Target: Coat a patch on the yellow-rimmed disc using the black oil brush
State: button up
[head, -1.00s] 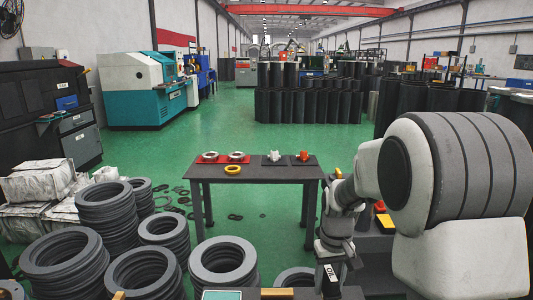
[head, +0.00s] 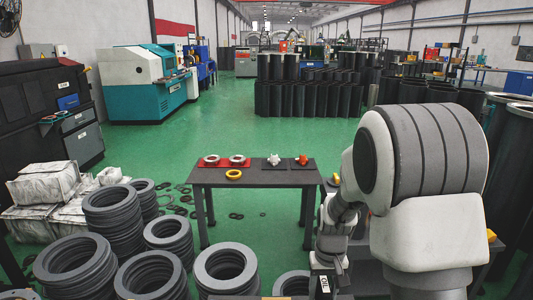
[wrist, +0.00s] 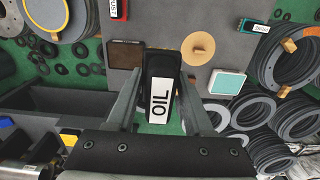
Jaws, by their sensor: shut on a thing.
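My gripper (wrist: 160,100) is shut on the black oil brush (wrist: 161,62). The brush's white OIL label faces the wrist camera, and it also shows low in the head view (head: 324,284). A pale disc with a yellow-orange rim (wrist: 62,34) is cut off by the top left edge of the wrist view, to the left of and apart from the brush. I cannot make out any coating on it.
In the wrist view a grey surface holds a brown square tray (wrist: 125,54), a tan disc (wrist: 198,47), a teal-and-white box (wrist: 227,83) and a red-and-black DUST item (wrist: 118,9). Stacked grey rings (head: 227,265) crowd the floor. Green floor (head: 225,125) is clear beyond the far table (head: 265,178).

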aim_at(323, 293)
jog(key=shift+s+r+p, duration=0.2)
jog(key=shift+r+p, duration=0.5)
jog(key=shift+p, duration=0.3)
jog(key=shift+s+r+p, duration=0.2)
jog(key=shift+r+p, duration=0.45)
jog(key=shift+p, duration=0.3)
jog(key=shift+d, duration=0.1)
jog(key=shift+s, duration=0.2)
